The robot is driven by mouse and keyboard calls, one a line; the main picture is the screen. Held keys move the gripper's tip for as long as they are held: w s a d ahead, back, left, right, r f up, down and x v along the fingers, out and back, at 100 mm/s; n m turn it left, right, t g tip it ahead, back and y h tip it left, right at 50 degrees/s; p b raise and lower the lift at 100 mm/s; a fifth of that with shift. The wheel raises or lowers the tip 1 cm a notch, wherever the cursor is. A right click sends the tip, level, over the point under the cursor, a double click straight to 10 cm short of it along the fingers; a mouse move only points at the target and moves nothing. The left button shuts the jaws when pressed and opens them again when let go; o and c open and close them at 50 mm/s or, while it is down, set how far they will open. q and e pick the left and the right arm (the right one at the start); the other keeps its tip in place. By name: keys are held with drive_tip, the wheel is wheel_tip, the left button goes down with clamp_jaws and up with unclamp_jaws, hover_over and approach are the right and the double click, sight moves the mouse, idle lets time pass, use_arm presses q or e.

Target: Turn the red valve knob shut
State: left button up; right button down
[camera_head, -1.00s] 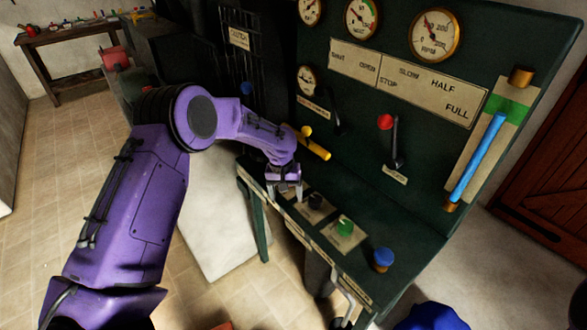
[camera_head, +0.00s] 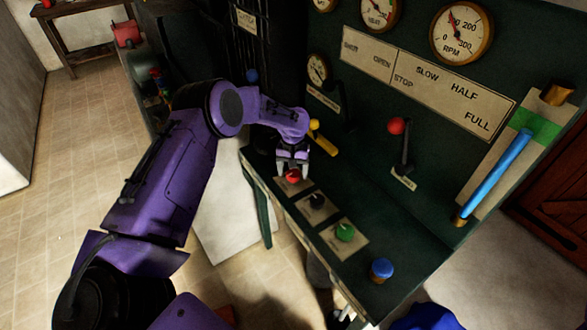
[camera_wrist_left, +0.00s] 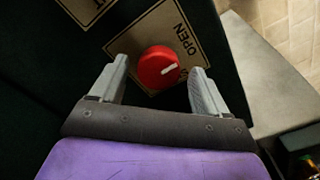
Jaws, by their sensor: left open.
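The red valve knob (camera_head: 293,176) sits on a plate on the console's sloping shelf, at the far end of a row of knobs. In the left wrist view the knob (camera_wrist_left: 158,67) is round with a white pointer mark, and the plate (camera_wrist_left: 178,32) beside it reads "OPEN". The mark points roughly to the right, toward the lettering. My left gripper (camera_head: 292,168) is open just above the knob. In the left wrist view its fingers (camera_wrist_left: 158,82) stand apart on either side of the knob's near part, with gaps. My right gripper is not in view.
Near the red knob are a black knob (camera_head: 317,201), a green knob (camera_head: 345,232) and a blue knob (camera_head: 382,269). A yellow lever (camera_head: 323,142) sticks out just behind my gripper. A red-topped lever (camera_head: 401,140) and blue bar (camera_head: 495,173) are to the right.

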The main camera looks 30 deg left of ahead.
use_arm(q)
drive_tip(key=shift+w+f, duration=0.15)
drive_tip(key=shift+f, duration=0.2)
drive_tip(key=shift+s+d+r, duration=0.15)
drive_tip(key=shift+s, duration=0.05)
drive_tip(key=shift+s+r, duration=0.1)
drive_tip(key=shift+c, duration=0.6)
drive_tip(key=c, duration=0.9)
